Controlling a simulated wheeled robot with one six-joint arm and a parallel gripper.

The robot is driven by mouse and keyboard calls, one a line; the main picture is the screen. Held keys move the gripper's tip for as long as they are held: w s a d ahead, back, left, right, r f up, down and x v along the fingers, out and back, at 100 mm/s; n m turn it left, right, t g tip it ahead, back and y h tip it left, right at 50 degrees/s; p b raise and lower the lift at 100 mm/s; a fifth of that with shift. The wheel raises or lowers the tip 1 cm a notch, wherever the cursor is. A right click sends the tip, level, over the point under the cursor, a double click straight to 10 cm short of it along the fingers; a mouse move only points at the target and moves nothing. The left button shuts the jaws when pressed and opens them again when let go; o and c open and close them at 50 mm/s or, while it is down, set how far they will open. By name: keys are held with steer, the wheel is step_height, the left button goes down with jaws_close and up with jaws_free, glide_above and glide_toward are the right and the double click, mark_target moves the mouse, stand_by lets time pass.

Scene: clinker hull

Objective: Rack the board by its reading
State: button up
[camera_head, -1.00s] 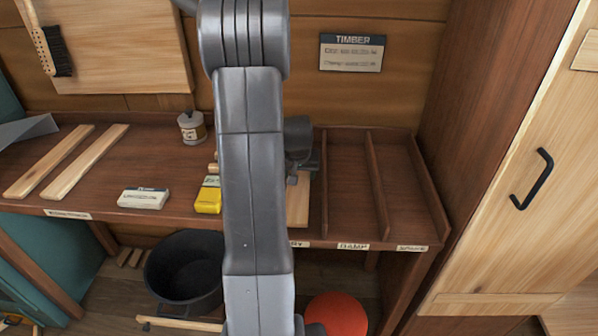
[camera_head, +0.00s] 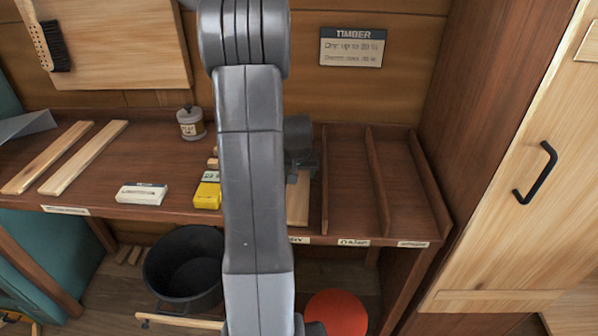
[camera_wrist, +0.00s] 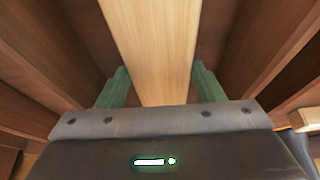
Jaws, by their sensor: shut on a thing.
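A pale wooden board (camera_head: 298,205) lies in the left bay of the rack (camera_head: 350,180), behind the label ending in "RY". It is partly hidden by my arm. In the wrist view the board (camera_wrist: 155,45) runs lengthwise between the green fingers of my gripper (camera_wrist: 160,88), which is shut on it. Dark dividers stand on both sides. The middle bay, labelled DAMP (camera_head: 353,243), and the right bay look empty. A yellow meter (camera_head: 207,195) stands left of my arm; its display is too small to read surely. A TIMBER sign (camera_head: 352,47) hangs above.
Two pale boards (camera_head: 83,157) lie at the bench's left. A white box (camera_head: 141,194) and a grey tin (camera_head: 191,123) stand between them and the meter. A black bucket (camera_head: 185,268) and a red round thing (camera_head: 336,312) are below. A cabinet door with a black handle (camera_head: 536,172) is at right.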

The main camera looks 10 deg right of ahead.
steer(key=o, duration=1.2)
steer(key=v, duration=1.3)
steer(key=shift+s+r, duration=0.2)
steer(key=shift+r, duration=0.1)
steer(key=shift+a+f, duration=0.1)
steer(key=shift+f, duration=0.05)
steer(key=x, duration=1.3)
steer(key=shift+w+f, duration=0.2)
steer(key=shift+r, duration=0.15)
